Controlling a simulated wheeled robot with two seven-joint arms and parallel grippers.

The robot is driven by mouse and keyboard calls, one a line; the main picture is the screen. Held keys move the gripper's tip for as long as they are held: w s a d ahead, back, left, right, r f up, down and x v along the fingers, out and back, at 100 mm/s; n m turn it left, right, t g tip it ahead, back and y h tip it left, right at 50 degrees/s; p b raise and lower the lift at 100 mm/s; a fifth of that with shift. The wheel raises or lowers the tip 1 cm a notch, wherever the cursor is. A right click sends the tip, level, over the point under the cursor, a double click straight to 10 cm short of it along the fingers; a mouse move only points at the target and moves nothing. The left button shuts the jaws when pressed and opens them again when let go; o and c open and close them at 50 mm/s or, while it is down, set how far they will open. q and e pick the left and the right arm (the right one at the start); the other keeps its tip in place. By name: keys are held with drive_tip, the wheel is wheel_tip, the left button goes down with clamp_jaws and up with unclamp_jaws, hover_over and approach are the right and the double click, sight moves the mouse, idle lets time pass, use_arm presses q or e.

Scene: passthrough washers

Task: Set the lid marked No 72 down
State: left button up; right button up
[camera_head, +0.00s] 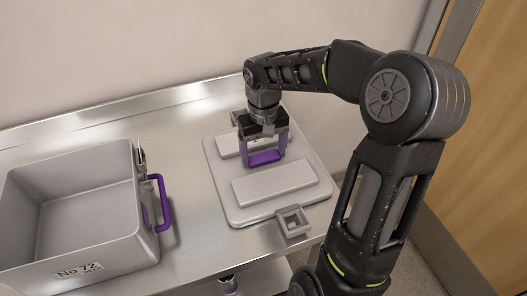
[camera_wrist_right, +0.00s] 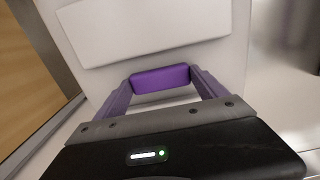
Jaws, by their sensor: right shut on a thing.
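The lid (camera_head: 232,203) is a flat light-grey plate with rounded corners, two raised panels and a purple handle (camera_head: 264,158). It lies flat at the steel table's right end; I cannot tell whether it touches the top. No marking is readable on it. My right gripper (camera_head: 264,148) comes from above and is shut on the handle, between the panels. In the right wrist view the purple handle (camera_wrist_right: 160,78) sits between the fingers, with the lid (camera_wrist_right: 240,40) beyond. My left gripper is not in view.
An open grey box (camera_head: 95,255) labelled No 72, with a purple side handle (camera_head: 160,203), stands on the table (camera_head: 185,165) at left. A small square grey loop (camera_head: 292,221) is at the lid's front corner. Bare steel lies between box and lid. A wall runs behind.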

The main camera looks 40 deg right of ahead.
sight(264, 157)
drive_tip(key=shift+f, duration=0.15)
drive_tip(key=shift+f, duration=0.1)
drive_tip(key=o, duration=2)
wheel_tip(264, 157, up, 12)
drive_tip(key=shift+r, duration=0.2)
